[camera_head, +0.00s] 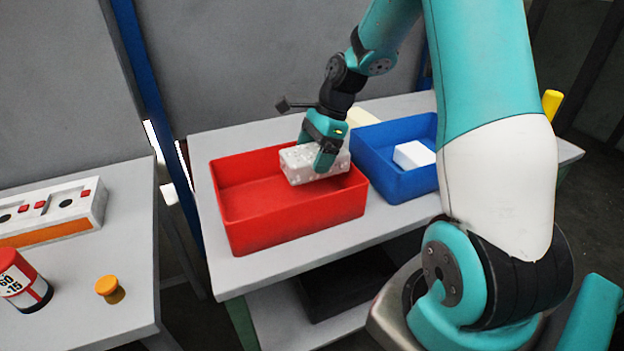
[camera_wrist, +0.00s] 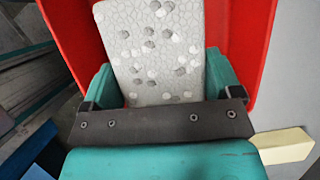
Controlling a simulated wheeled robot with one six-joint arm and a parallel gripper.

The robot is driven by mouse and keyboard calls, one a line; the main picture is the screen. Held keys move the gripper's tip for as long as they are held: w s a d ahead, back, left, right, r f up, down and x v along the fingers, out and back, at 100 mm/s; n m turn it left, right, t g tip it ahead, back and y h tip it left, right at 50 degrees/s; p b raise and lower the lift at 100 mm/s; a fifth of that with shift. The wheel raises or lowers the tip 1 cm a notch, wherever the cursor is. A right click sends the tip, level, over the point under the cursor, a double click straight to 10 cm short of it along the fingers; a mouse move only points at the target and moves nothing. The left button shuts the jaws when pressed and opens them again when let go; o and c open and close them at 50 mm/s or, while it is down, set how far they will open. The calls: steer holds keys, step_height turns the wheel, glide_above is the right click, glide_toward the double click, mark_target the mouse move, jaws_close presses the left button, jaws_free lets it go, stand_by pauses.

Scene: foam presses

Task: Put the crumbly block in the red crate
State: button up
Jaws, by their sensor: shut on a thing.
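The crumbly block (camera_head: 300,168) is light grey with a pitted, speckled face. My gripper (camera_head: 325,155) is shut on it and holds it over the right part of the red crate (camera_head: 290,236). In the wrist view the block (camera_wrist: 155,50) sits between the two teal fingers of my gripper (camera_wrist: 160,85), with the red crate (camera_wrist: 255,40) around and behind it. The crate's visible floor is empty. I cannot tell whether the block's underside touches the crate, as the front wall and gripper hide part of it.
A blue crate (camera_head: 398,184) with a white block (camera_head: 413,154) stands right of the red crate on the grey table (camera_head: 225,268). A pale yellow block (camera_head: 362,118) lies behind.

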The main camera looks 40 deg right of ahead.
steer(key=shift+f, duration=3.55)
steer(key=o, duration=0.7)
steer(key=shift+f, duration=0.1)
steer(key=v, duration=1.1)
steer(key=shift+s+d+r+b, duration=0.1)
steer(key=shift+r+b, duration=0.2)
steer(key=shift+r, duration=0.05)
steer(key=a+r+n, duration=0.1)
steer(key=a, duration=0.1)
steer(key=a+r+n, duration=0.1)
steer(key=a+n, duration=0.1)
steer(key=a, duration=0.1)
steer(key=s+a+r+n, duration=0.1)
steer(key=a+n, duration=0.1)
steer(key=a, duration=0.1)
steer(key=shift+r, duration=0.35)
steer(key=s+a+r+n, duration=0.1)
steer(key=s+a+n, duration=0.5)
steer(key=n, duration=0.1)
steer(key=s+a+r+n, duration=0.2)
steer(key=s+a+n, duration=0.5)
steer(key=n, duration=0.1)
steer(key=s+a+r+n+g, duration=0.1)
steer(key=s+a+n, duration=0.5)
steer(key=a+n, duration=0.1)
steer(key=shift+s+a+r+n, duration=0.25)
steer(key=shift+s+r+n, duration=0.1)
steer(key=shift+n, duration=0.35)
